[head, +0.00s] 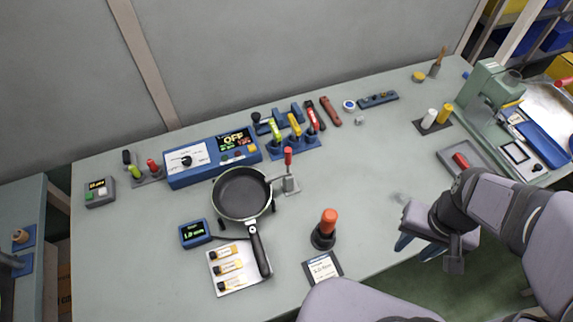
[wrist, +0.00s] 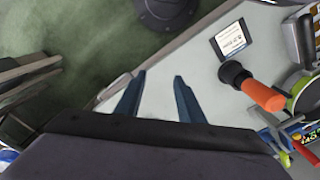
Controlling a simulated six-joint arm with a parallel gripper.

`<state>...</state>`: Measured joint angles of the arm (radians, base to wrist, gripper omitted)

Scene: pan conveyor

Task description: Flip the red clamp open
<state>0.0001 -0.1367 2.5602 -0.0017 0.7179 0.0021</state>
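The red clamp (head: 288,157) stands just right of the black pan (head: 242,193) in the head view. Its red handle points up from a grey base, and a thin metal arm reaches left to the pan's rim. Whether that arm touches the rim is too small to tell. My gripper (head: 414,252) is at the table's front edge, well to the right of the clamp. The wrist view shows my gripper (wrist: 160,76) with its two blue fingers apart and nothing between them. A red handle shows at that view's lower right, but I cannot tell whether it is the clamp.
An orange-handled tool (head: 329,223) stands upright between my gripper and the pan, with a label card (head: 322,268) in front. A blue control box (head: 212,158) and several coloured-handled clamps stand behind. A grey tray (head: 449,157) lies right. The table's middle right is mostly clear.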

